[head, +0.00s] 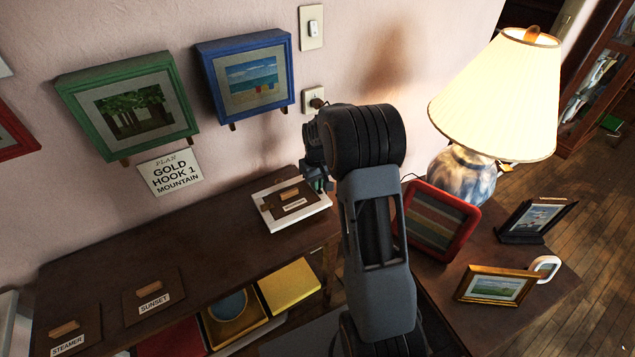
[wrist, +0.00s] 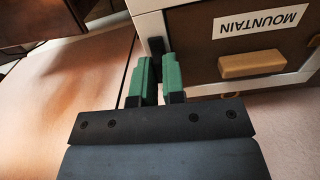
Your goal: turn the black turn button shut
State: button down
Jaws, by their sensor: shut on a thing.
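The black turn button (wrist: 156,46) shows in the wrist view on the white frame (wrist: 148,24), at the edge of the brown back panel (wrist: 205,38) labelled MOUNTAIN. My gripper (wrist: 157,62) has its green fingers on either side of the button, shut on it. The fingertips hide part of the button. In the head view the white frame (head: 298,220) lies face down on the dark cabinet top, and my gripper (head: 319,180) is at its right end, partly hidden by my arm. The button cannot be made out there.
A wooden block handle (wrist: 252,64) stands on the back panel. A lit lamp (head: 495,95) and a red frame (head: 437,222) stand right of my arm. Green (head: 72,110) and blue (head: 211,78) frames hang on the wall.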

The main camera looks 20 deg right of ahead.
jog(key=m, duration=0.4)
jog(key=shift+a+m, duration=0.15)
jog(key=shift+m, duration=0.25)
jog(key=m, duration=0.4)
jog(key=shift+w+a, duration=0.1)
jog(key=m, duration=0.5)
jog(key=shift+w, duration=0.1)
jog(key=shift+w+m, duration=0.1)
jog(key=shift+m, duration=1.7)
jog(key=c, duration=1.2)
grip_release()
jog(key=shift+r, duration=0.1)
